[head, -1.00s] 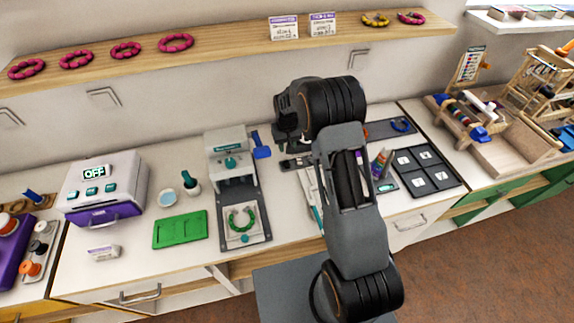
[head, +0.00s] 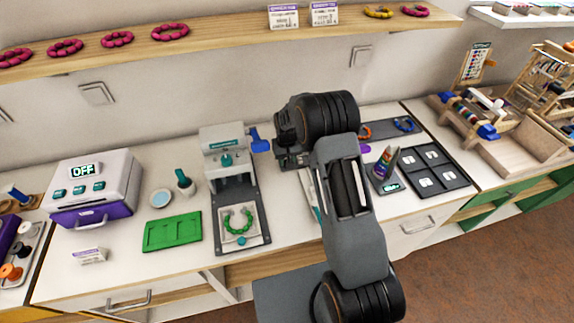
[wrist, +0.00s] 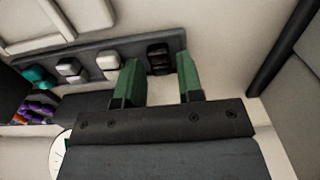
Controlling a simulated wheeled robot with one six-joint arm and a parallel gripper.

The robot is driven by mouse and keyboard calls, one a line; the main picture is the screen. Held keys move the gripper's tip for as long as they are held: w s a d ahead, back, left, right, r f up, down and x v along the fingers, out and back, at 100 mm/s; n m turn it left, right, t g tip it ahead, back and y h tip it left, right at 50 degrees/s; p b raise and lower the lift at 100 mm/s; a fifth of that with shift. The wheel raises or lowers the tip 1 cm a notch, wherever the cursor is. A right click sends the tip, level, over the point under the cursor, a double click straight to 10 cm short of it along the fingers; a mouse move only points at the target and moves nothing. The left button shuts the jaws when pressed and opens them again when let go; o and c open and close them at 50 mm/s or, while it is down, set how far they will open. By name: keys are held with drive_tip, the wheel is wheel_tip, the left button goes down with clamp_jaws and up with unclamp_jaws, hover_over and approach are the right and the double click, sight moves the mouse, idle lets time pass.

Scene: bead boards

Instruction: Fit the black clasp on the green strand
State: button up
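The green strand (head: 238,219) lies as an open ring on a white pad of the grey press (head: 262,228), in the head view. The black clasp (wrist: 158,60) sits at the right end of a dark grey strip (wrist: 90,52) in the wrist view. My gripper (wrist: 158,66) is open, its two green fingers apart, with the black clasp seen in the gap between the fingertips. I cannot tell how far beyond the fingertips the clasp is. Nothing is held. In the head view my arm hides most of the gripper and the strip.
Lighter clasps (wrist: 107,60) sit left of the black one on the strip. A green tray (head: 173,232) and a white machine reading OFF (head: 110,165) stand left of the press. A black compartment tray (head: 450,172) lies right of my arm.

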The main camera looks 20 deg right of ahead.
drive_tip(key=c, duration=0.6)
drive_tip(key=shift+r, duration=0.1)
drive_tip(key=shift+r, duration=0.1)
drive_tip(key=shift+r+p, duration=1.9)
drive_tip(key=shift+r, duration=1.35)
